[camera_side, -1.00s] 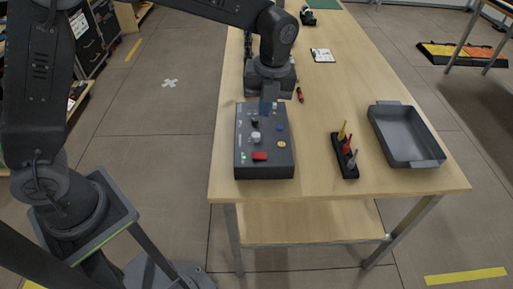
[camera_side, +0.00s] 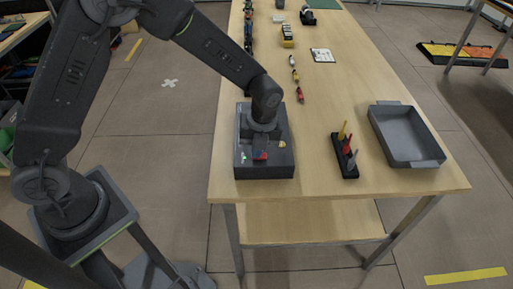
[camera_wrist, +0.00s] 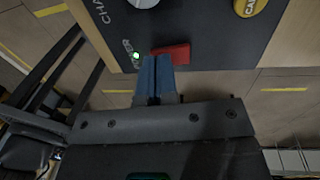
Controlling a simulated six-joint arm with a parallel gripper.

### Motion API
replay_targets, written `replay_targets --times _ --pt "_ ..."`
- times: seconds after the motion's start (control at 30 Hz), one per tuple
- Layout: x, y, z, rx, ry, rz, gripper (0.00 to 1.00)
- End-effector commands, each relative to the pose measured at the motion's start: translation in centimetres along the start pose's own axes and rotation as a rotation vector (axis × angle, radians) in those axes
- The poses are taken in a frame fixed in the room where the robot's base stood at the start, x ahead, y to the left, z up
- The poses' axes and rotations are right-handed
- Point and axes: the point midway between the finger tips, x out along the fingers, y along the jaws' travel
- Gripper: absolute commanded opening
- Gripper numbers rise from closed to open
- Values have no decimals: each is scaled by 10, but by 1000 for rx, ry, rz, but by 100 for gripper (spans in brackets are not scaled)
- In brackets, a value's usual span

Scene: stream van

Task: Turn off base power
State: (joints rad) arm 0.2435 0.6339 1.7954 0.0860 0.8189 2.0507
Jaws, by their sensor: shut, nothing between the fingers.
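The dark control box (camera_side: 265,172) stands at the near left corner of the table. Its red rocker switch (camera_side: 260,156) is at the near end, beside a lit green lamp (camera_side: 243,156). In the wrist view the red switch (camera_wrist: 174,54) lies just beyond my fingertips, with the green lamp (camera_wrist: 136,55) to their left. My gripper (camera_wrist: 157,60) is shut and empty, its blue fingertips at the near left end of the switch. I cannot tell whether they touch it. In the side view my gripper (camera_side: 259,154) hides part of the box's top.
A white knob (camera_wrist: 143,2) and a yellow button (camera_wrist: 249,5) sit farther up the panel. A black holder (camera_side: 345,160) with upright coloured tools and a grey tray (camera_side: 405,137) stand to the right. Small items line the table farther back.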

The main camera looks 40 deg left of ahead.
Motion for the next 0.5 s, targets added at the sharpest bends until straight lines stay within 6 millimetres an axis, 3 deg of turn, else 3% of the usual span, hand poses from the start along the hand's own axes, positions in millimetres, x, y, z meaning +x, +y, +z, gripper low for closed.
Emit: replay_targets --times 0.5 --pt "11 3 0 0 1 3 0"
